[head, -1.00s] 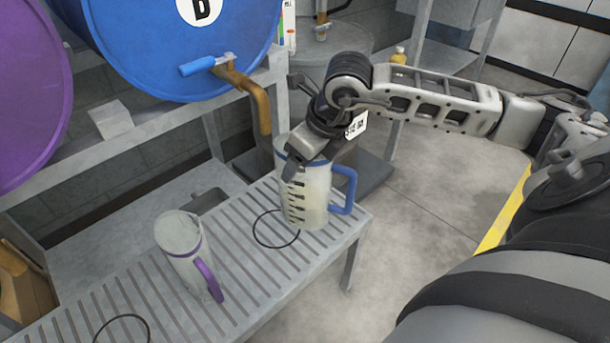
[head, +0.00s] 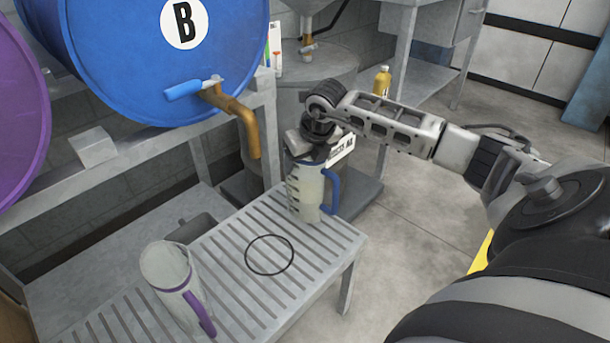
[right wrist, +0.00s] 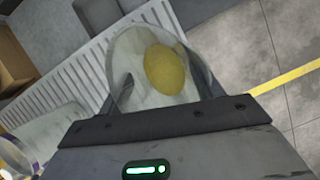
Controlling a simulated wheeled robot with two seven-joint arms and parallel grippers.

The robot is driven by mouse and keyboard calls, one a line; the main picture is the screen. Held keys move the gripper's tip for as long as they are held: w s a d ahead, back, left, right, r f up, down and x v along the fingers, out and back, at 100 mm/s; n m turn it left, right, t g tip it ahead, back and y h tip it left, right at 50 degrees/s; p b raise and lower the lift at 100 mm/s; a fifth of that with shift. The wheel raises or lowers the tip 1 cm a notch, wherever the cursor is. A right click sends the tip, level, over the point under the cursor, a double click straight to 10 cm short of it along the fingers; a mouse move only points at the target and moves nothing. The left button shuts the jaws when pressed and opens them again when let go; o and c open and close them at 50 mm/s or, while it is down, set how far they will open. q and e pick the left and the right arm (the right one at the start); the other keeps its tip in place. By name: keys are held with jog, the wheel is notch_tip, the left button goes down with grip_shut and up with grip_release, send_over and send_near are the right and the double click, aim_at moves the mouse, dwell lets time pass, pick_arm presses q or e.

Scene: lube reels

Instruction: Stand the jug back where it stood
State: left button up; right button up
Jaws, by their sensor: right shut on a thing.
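The jug with the blue handle (head: 305,188) is translucent with dark marks on its side. It is upright at the far end of the slatted bench (head: 215,283), behind and right of a black ring outline (head: 269,255). I cannot tell whether its base touches the slats. My right gripper (head: 309,150) is shut on the jug near its top. In the right wrist view, the jug's round mouth (right wrist: 125,75) shows yellow liquid (right wrist: 164,70) inside. My left gripper is not in view.
A second jug with a purple handle (head: 172,270) stands on the bench at the near left. A blue drum marked B (head: 170,60) with a brass spout (head: 245,125) hangs over the bench's back edge. A purple drum (head: 20,110) is at far left. The ring is empty.

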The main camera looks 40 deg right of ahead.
jog(key=x, duration=0.3)
jog(key=b+x, duration=0.1)
jog(key=x, duration=0.1)
jog(key=shift+s+d, duration=0.35)
jog(key=o, duration=1.9)
jog(key=shift+f, duration=0.1)
pick_arm(q)
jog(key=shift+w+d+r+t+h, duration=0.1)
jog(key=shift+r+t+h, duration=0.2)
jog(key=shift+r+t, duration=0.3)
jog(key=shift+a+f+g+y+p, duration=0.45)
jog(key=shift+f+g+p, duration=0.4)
jog(key=shift+p, duration=0.35)
pick_arm(e)
jog(key=v, duration=1.2)
